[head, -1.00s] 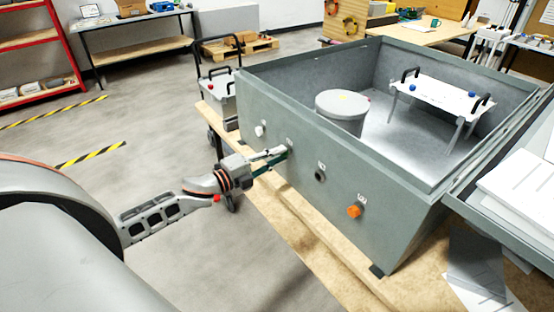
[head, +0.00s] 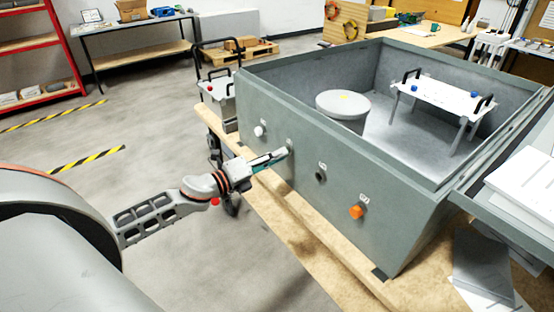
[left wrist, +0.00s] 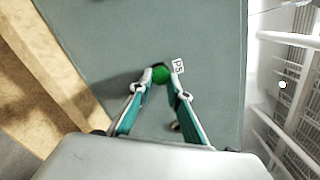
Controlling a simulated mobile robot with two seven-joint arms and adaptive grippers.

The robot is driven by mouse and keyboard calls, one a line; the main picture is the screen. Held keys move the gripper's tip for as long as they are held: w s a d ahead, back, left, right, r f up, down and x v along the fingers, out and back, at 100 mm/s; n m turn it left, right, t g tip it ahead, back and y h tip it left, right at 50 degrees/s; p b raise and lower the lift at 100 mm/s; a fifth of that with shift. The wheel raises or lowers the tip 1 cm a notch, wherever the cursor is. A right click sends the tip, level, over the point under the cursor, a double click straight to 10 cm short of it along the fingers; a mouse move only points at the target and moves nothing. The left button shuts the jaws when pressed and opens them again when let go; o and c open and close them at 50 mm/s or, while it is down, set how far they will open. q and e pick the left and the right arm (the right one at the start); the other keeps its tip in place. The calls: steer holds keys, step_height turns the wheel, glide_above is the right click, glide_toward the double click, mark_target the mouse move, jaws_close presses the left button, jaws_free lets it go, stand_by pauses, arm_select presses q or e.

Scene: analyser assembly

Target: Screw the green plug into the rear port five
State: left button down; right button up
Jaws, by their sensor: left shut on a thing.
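The grey analyser housing (head: 300,205) stands on a wooden bench, its ported wall facing my left arm. My left gripper (head: 287,152) is at this wall, between a white plug and a dark open port. In the left wrist view, the gripper (left wrist: 160,82) is shut on the green plug (left wrist: 160,74), whose round end shows between the fingertips. The plug is against or very close to the wall, beside the P5 label (left wrist: 178,66). The port behind it is hidden, so I cannot tell how deep the plug sits. My right gripper is not in view.
On the same wall are the white plug (head: 259,131), the dark open port (head: 320,176) and an orange plug (head: 356,212). Inside the open housing stand a grey cylinder (head: 343,106) and a white plate with black handles (head: 440,95).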

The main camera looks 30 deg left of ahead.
arm_select(q)
steer(key=m+b, duration=0.1)
steer(key=m, duration=0.2)
steer(key=shift+f, duration=0.15)
steer(key=c, duration=1.8)
jaws_free()
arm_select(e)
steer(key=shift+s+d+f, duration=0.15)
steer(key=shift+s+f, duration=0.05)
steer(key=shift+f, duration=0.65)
arm_select(q)
steer(key=shift+b+v, duration=0.55)
steer(key=shift+v, duration=2.95)
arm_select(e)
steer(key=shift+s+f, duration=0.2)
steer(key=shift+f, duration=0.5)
